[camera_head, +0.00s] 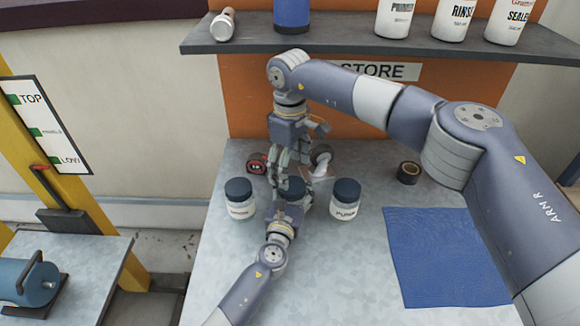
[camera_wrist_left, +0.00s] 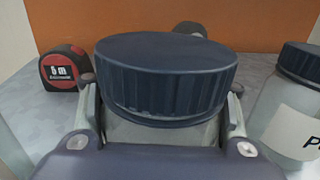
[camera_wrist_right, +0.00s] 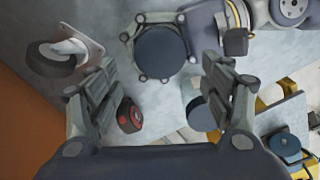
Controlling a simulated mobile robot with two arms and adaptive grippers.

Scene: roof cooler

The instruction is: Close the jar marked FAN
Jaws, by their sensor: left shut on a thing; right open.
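The middle jar (camera_wrist_left: 160,132) has clear walls and a ribbed dark blue lid (camera_wrist_left: 165,75). My left gripper (camera_head: 296,197) is shut around its body, just below the lid. The lid sits on the jar; how tight it is I cannot tell. The jar's label is hidden, so I cannot read whether it says FAN. My right gripper (camera_head: 284,172) is open and empty, pointing down above this jar. In the right wrist view the lid (camera_wrist_right: 162,52) lies between and beyond its open fingers. Two similar lidded jars stand left (camera_head: 240,205) and right (camera_head: 346,205); neither label is clearly legible.
A red and black tape measure (camera_head: 257,164) and a caster wheel (camera_head: 321,157) lie behind the jars. A black tape roll (camera_head: 408,172) and blue mat (camera_head: 445,258) are to the right. A shelf (camera_head: 350,46) with bottles hangs above the back of the bench.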

